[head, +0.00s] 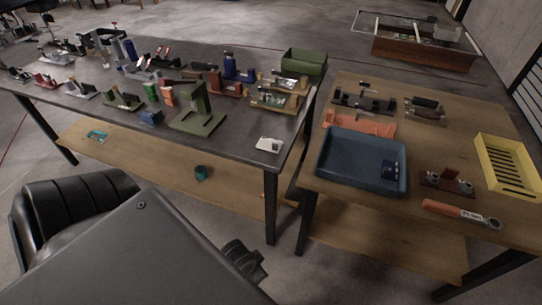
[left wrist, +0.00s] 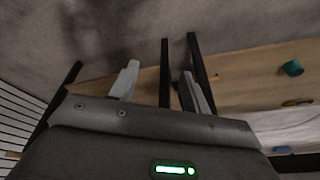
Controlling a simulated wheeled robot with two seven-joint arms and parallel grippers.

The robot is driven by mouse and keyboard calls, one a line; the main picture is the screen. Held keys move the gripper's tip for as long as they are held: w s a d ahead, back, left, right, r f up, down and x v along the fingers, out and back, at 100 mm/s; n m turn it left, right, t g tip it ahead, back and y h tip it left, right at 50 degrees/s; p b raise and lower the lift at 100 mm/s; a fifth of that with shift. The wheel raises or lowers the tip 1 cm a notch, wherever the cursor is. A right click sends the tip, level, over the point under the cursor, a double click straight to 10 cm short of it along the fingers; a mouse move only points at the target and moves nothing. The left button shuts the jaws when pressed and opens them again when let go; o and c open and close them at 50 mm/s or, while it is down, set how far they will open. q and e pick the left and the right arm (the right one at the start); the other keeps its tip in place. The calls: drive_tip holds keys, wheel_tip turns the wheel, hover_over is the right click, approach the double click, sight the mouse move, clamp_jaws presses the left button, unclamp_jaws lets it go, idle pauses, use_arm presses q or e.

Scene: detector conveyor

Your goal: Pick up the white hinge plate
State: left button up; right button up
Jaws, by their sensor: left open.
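The white hinge plate (head: 269,145) lies flat on the dark worktable (head: 235,145), close to its front right corner. My left gripper (left wrist: 160,75) shows in the left wrist view with its two pale fingers apart and nothing between them. Table legs, floor and the wooden lower shelf lie beyond the fingers, and the plate is not seen in that view. In the head view the left fingers cannot be made out. My right gripper is not seen.
A green stand (head: 198,118) and several small fixtures crowd the table left of the plate. The wooden table (head: 420,135) on the right holds a blue tray (head: 345,160) and a yellow crate (head: 508,165). A teal cup (head: 201,173) sits on the lower shelf.

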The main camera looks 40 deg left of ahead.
use_arm(q)
drive_tip(key=w+a+r+t, duration=0.2)
drive_tip(key=w+r, duration=0.2)
drive_tip(key=r, duration=0.3)
drive_tip(key=n+t+y, duration=0.5)
drive_tip(key=n+t, duration=0.1)
drive_tip(key=t, duration=0.2)
approach(275, 144)
drive_tip(key=shift+g, duration=0.3)
drive_tip(key=x, duration=0.5)
drive_tip(key=shift+f+p, duration=0.1)
drive_tip(key=shift+p, duration=0.25)
drive_tip(key=shift+w+a+p, duration=0.1)
drive_tip(key=shift+w+p, duration=0.2)
drive_tip(key=shift+w, duration=0.1)
drive_tip(key=p+x, duration=0.1)
drive_tip(key=x, duration=0.3)
drive_tip(key=shift+w, duration=0.25)
clamp_jaws()
